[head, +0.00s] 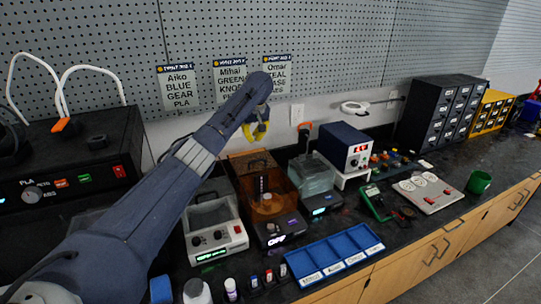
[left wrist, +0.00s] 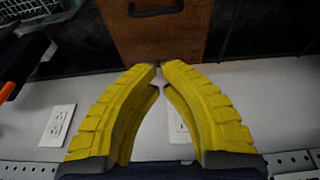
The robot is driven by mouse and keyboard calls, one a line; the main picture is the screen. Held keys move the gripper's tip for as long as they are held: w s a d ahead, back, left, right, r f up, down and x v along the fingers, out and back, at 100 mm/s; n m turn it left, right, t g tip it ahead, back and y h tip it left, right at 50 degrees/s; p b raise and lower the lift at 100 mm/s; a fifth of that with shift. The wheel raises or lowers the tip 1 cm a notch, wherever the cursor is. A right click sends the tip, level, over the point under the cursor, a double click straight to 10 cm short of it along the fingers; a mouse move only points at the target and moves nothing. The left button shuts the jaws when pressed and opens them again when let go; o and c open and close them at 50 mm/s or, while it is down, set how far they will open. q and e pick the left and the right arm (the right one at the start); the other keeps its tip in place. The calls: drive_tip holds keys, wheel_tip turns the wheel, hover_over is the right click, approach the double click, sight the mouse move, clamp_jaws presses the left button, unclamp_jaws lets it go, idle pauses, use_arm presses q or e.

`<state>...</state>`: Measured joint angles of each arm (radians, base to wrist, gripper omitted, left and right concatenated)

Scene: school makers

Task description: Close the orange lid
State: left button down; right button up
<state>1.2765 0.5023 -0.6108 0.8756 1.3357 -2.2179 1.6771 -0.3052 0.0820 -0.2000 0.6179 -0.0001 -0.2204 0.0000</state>
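The orange lid (head: 243,160) stands raised at the back of the orange-tinted machine (head: 275,205) in the head view, with a dark handle on it. In the left wrist view the lid is a brown-orange panel (left wrist: 170,36) with its dark handle at the top edge. My left gripper (head: 258,131) is above and behind the lid, near the wall. Its yellow fingers (left wrist: 158,66) come together at the tips with nothing visible between them. The tips appear over the lid's lower edge in the wrist view; contact cannot be told. My right gripper is not in view.
A grey machine (head: 214,222) stands left of the orange one, and a clear-topped machine (head: 318,198) stands right. A blue divided tray (head: 330,255) lies in front. Small bottles (head: 231,289) stand at the front edge. A pegboard wall (head: 340,45) rises behind.

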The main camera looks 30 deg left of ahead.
sight(250, 158)
use_arm(q)
drive_tip(key=x, duration=1)
drive_tip(key=shift+a, duration=0.45)
drive_tip(key=shift+s+d+r, duration=0.25)
drive_tip(key=shift+s+d, duration=0.35)
drive_tip(key=shift+d, duration=0.15)
drive_tip(key=shift+s+d+r, duration=0.25)
drive_tip(key=shift+s+d, duration=0.35)
drive_tip(key=shift+d, duration=0.15)
drive_tip(key=shift+d, duration=0.1)
